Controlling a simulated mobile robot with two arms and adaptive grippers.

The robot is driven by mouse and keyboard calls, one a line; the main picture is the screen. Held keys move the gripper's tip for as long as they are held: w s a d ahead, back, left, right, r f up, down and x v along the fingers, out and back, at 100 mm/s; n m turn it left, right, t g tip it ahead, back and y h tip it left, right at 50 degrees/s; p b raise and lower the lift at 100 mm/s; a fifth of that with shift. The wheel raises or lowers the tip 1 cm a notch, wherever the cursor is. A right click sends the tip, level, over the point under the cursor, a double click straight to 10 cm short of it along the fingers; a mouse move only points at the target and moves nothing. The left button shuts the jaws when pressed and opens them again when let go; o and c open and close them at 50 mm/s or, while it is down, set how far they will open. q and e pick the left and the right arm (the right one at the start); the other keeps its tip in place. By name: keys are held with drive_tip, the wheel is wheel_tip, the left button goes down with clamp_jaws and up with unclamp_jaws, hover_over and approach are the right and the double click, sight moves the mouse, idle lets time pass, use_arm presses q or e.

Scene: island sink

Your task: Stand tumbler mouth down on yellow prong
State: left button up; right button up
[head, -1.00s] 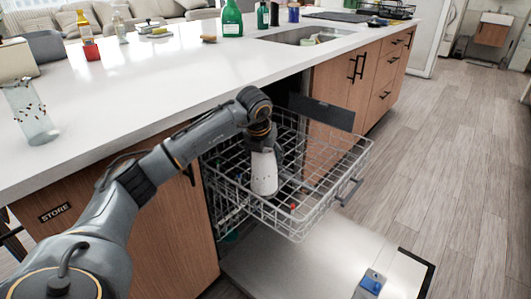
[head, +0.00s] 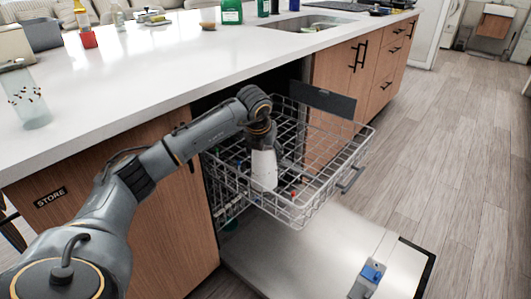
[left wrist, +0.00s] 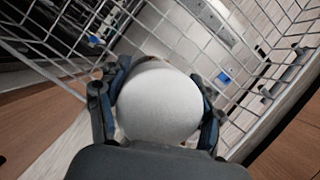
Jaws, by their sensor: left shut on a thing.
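My left gripper (head: 263,150) is shut on a white tumbler (head: 264,172) and holds it roughly upright at the pulled-out dishwasher rack (head: 338,170). In the left wrist view the tumbler's pale rounded end (left wrist: 158,103) fills the space between the two fingers and faces the camera. Its lower end points down among the wires. A small red prong tip (head: 293,193) shows right of the tumbler. I cannot make out the yellow prong; the tumbler, arm and wires cover part of the rack. Whether the tumbler touches a prong cannot be told. My right gripper is not in view.
The open dishwasher door (head: 310,250) lies below the rack, with a blue dispenser part (head: 373,272) on it. The white countertop (head: 150,75) runs along the rack's far left side, with a speckled glass (head: 27,97) on it. Wooden floor is clear at right.

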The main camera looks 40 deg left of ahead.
use_arm(q)
drive_tip(key=shift+f, duration=0.2)
idle(0.6)
drive_tip(key=o, duration=1.5)
drive_tip(key=shift+f, duration=0.1)
drive_tip(key=v, duration=1.2)
